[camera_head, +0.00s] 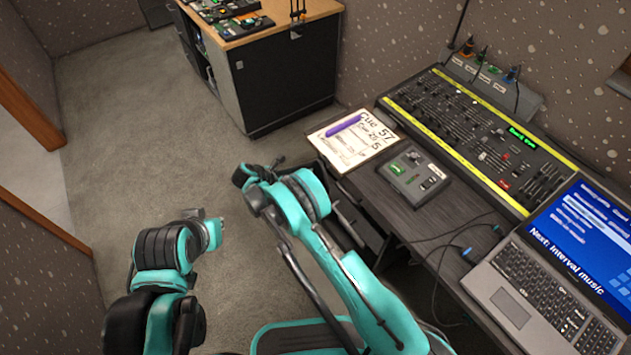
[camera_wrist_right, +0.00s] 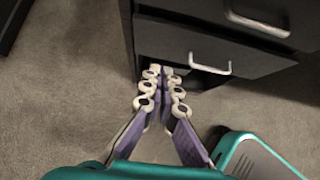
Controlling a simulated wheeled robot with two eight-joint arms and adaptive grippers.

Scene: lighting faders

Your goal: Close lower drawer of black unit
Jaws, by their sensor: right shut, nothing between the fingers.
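The black unit (camera_wrist_right: 129,42) stands on the carpet in the right wrist view, its drawer fronts facing me. The lower drawer (camera_wrist_right: 190,46) has a pale bar handle (camera_wrist_right: 230,70) and a dark gap shows beneath its front. How far it stands out is hard to tell. The upper drawer's handle (camera_wrist_right: 257,20) is at the top right. My right gripper (camera_wrist_right: 161,76) is shut and empty, its tips close to the lower drawer's front near its left end; contact is unclear. In the head view my right arm largely hides the unit. My left gripper (camera_head: 212,234) is over open floor, fingers unclear.
A desk (camera_head: 430,225) on the right holds a lighting console (camera_head: 470,140), a small grey box (camera_head: 413,176), a cue sheet (camera_head: 352,142) and a laptop (camera_head: 545,285). Cables lie on it. A wood-topped cabinet (camera_head: 290,80) stands at the back. Carpet (camera_head: 130,120) on the left is clear.

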